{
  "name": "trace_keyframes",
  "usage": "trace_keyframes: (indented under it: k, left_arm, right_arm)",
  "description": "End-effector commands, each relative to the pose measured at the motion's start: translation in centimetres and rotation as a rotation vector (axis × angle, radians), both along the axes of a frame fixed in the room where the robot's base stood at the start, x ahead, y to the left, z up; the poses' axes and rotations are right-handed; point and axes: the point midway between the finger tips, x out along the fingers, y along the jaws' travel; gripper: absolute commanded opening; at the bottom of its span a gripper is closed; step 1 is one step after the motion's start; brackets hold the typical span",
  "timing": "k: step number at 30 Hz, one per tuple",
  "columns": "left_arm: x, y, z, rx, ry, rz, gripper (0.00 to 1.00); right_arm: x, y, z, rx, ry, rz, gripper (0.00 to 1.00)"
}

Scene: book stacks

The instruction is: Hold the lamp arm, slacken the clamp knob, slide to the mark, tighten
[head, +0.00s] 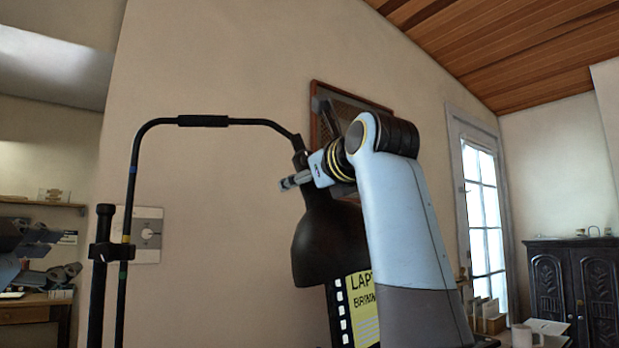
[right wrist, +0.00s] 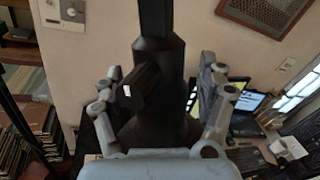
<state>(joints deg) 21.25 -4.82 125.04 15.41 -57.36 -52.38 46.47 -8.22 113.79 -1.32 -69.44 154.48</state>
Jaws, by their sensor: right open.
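In the head view, the black lamp arm (head: 202,121) rises from a thin rod with blue, yellow and green bands, bends right and ends at the dark lamp shade (head: 322,240). The rod stands beside a black post with a clamp (head: 104,251); I cannot make out the clamp knob there. Contact is unclear.
A pale arm link of mine covers the middle right of the head view. A yellow sign (head: 363,312) stands behind the shade. A wall panel (head: 147,235) and picture frame (head: 318,128) are behind. A dark cabinet (head: 575,283) stands at the right. A laptop (right wrist: 246,101) shows in the wrist view.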

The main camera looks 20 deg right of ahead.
Motion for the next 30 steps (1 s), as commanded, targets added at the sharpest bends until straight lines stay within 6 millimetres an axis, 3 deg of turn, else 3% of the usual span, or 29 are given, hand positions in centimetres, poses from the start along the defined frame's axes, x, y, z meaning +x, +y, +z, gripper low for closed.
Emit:
trace_keyframes:
  k: [4,21,23,24,30]
  left_arm:
    - [0.00,-0.01,-0.01,0.000,0.000,0.000,0.38]
    - [0.00,0.00,0.00,0.000,0.000,0.000,0.38]
    - [0.00,0.00,0.00,0.000,0.000,0.000,0.38]
    - [0.00,0.00,0.00,0.000,0.000,0.000,0.38]
    - [0.00,0.00,0.00,0.000,0.000,0.000,0.38]
  right_arm:
    - [-0.02,-0.02,0.01,0.000,0.000,0.000,0.73]
    - [-0.05,-0.03,0.00,-0.001,0.001,0.000,0.00]
    - [-0.05,-0.03,0.00,-0.001,0.001,0.000,0.00]
    - [-0.05,-0.03,0.00,-0.001,0.001,0.000,0.43]
    - [-0.05,-0.03,0.00,-0.001,0.001,0.000,0.17]
